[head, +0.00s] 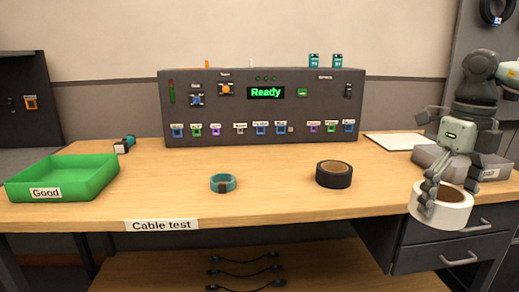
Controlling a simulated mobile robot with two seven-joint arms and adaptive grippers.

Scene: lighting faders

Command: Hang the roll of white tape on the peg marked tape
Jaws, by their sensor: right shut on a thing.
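My right gripper (430,198) comes in from the right and points down, shut on the rim of the roll of white tape (455,217). The roll has a brown core, and its opening faces up. In the picture it overlaps the table's front right edge and the drawers; its exact height is hard to tell. I cannot make out a peg marked tape. Part of a dark panel (474,70) with a black ring (492,11) hanging on it shows at the upper right. My left gripper is not in view.
A black tape roll (333,174) and a small teal ring (223,184) lie on the wooden table (275,200). A green tray (60,178) marked Good is at left. A control panel (262,107) reading Ready stands behind. A grey box (430,160) sits by my right arm.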

